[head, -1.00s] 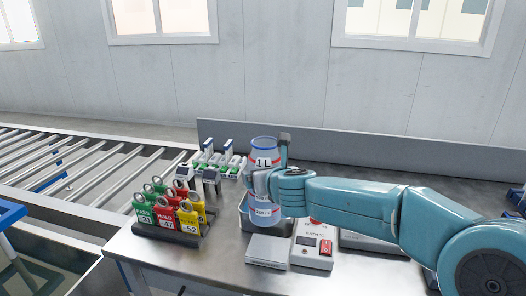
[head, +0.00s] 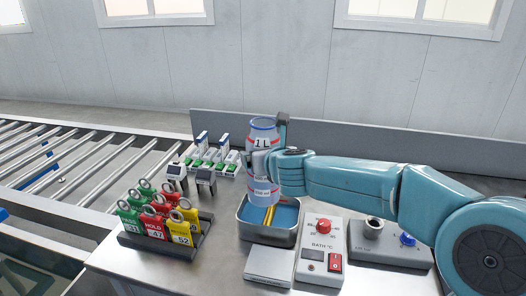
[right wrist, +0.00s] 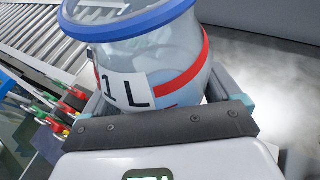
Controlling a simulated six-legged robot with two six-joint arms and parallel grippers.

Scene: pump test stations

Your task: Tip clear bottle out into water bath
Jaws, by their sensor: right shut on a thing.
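The clear bottle (head: 263,187) has a blue rim, red bands and a "1 L" label. My right gripper (head: 268,163) is shut around its middle and holds it nearly upright above the water bath. In the right wrist view the bottle (right wrist: 140,60) stands between the fingers of the right gripper (right wrist: 165,105), its blue rim toward the top. The water bath (head: 265,232) is a metal tray with blue water and a yellow thing in it, partly hidden by the bottle. My left gripper is not in view.
A control box (head: 320,250) marked "BATH °C" with red knob and switch stands right of the bath. A grey box (head: 270,265) is in front. A rack (head: 165,250) of green, red and yellow tags stands left. Small meters (head: 205,180) stand behind. A roller conveyor (head: 80,165) runs at the left.

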